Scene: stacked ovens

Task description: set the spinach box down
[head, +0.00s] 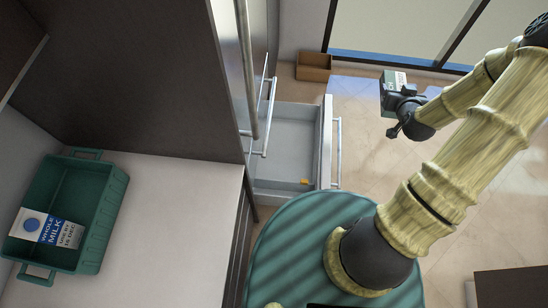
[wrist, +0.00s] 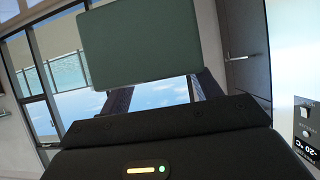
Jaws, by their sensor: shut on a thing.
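The spinach box (head: 388,88) is a small green box with a pale label on one side. My gripper (head: 398,103) is shut on it and holds it up in the air at the upper right of the head view, to the right of the open drawer. In the wrist view the box (wrist: 140,45) shows as a plain dark green face beyond the two fingers of my gripper (wrist: 150,92). Its label is not visible there, and the fingers' contact with it is partly hidden behind the box.
An open grey drawer (head: 280,152) with a small yellow item (head: 304,181) juts from the tall appliance. A green crate (head: 110,200) holding a milk carton (head: 50,229) stands on the white counter (head: 175,220) at left. A brown box (head: 313,66) is on the floor by the window.

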